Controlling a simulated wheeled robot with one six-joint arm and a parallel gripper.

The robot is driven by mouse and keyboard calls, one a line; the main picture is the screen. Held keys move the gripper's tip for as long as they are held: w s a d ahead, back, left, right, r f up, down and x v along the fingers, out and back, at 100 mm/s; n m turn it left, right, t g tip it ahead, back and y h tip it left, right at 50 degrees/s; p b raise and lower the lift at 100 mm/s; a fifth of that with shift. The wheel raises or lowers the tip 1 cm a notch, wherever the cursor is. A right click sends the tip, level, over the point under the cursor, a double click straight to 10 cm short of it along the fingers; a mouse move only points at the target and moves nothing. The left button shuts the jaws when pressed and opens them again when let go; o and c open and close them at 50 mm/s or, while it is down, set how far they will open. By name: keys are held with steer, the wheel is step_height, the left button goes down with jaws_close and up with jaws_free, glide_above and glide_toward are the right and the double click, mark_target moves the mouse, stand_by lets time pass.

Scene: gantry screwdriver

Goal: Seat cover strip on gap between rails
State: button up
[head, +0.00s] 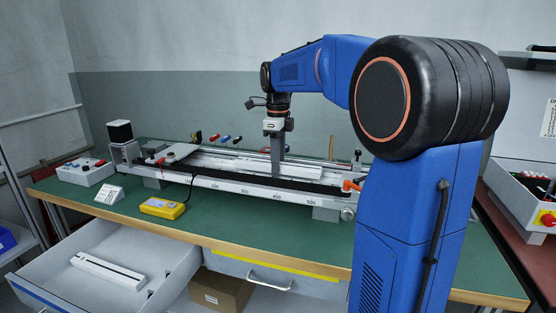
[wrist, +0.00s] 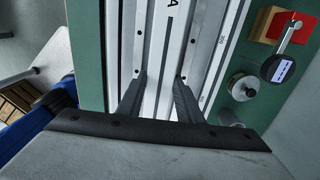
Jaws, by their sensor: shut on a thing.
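My gripper (head: 276,172) points straight down over the rail unit on the bench. In the wrist view its two dark fingers (wrist: 159,84) stand on either side of a pale, long strip, and it is shut on this cover strip (wrist: 158,60). The strip lies lengthwise along the rails (head: 240,188), at or close to their top. I cannot tell whether the strip touches the rails or sits in the gap, and the gap itself is hidden.
An open drawer (head: 165,248) at front left holds a white bar (head: 108,272) with a dark slot. A yellow meter (head: 162,208) and a control box (head: 86,172) stand on the green bench. A dial gauge (wrist: 278,67) stands beside the rails. An orange-handled clamp (head: 350,186) is at the right rail end.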

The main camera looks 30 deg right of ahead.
steer(key=shift+f, duration=0.75)
